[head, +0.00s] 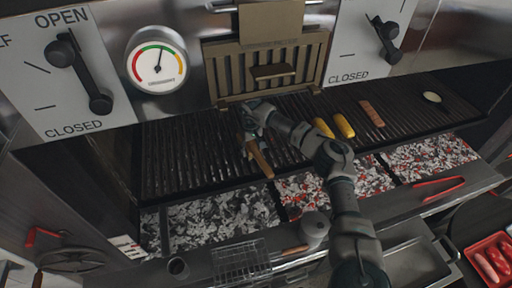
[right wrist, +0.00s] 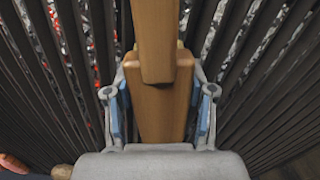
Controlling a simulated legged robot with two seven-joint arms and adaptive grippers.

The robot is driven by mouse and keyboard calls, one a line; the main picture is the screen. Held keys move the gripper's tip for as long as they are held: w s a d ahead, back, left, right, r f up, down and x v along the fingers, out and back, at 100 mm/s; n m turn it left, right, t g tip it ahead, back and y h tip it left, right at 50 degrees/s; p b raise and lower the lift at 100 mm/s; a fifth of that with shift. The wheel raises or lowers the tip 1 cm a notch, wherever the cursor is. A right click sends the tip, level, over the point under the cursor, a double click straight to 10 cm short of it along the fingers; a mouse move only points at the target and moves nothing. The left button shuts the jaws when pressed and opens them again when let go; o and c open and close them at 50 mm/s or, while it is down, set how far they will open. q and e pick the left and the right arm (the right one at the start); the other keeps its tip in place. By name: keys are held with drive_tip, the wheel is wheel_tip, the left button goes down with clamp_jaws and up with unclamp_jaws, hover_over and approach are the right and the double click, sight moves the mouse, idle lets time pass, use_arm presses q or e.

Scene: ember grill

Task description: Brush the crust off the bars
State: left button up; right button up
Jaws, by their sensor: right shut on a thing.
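My right gripper (head: 252,118) reaches over the grill bars (head: 190,150) from the lower right. It is shut on a wooden-handled brush (head: 260,160), whose handle slants down towards the front. In the right wrist view the gripper (right wrist: 160,115) has its fingers on both sides of the wooden handle (right wrist: 158,45), above the dark bars (right wrist: 60,80). The brush's bristles are hidden, so I cannot tell whether they touch the bars. Crust on the bars is too small to make out. My left gripper is not in view.
Corn cobs (head: 343,125), a sausage (head: 372,113) and a pale round slice (head: 432,97) lie on the right-hand bars. Coals (head: 215,222) lie below, partly glowing. Red tongs (head: 443,188), a wire basket (head: 240,261) and a red tray (head: 489,258) are in front.

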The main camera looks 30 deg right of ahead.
sight(239, 157)
drive_tip(key=shift+w+a+f, duration=0.1)
drive_tip(key=shift+w+a, duration=0.1)
drive_tip(key=shift+a, duration=0.6)
drive_tip(key=shift+w+a+f, duration=0.1)
drive_tip(key=shift+w+a, duration=0.1)
drive_tip(key=shift+a, duration=0.6)
drive_tip(key=shift+w+a+f, duration=0.1)
drive_tip(key=shift+w+a, duration=0.1)
drive_tip(key=shift+a, duration=0.6)
drive_tip(key=shift+r+p, duration=1.5)
drive_tip(key=shift+r, duration=1.6)
drive_tip(key=shift+w, duration=0.1)
drive_tip(key=shift+r, duration=0.35)
wheel_tip(239, 157, up, 2)
drive_tip(key=shift+r+p, duration=0.15)
drive_tip(key=shift+p, duration=0.45)
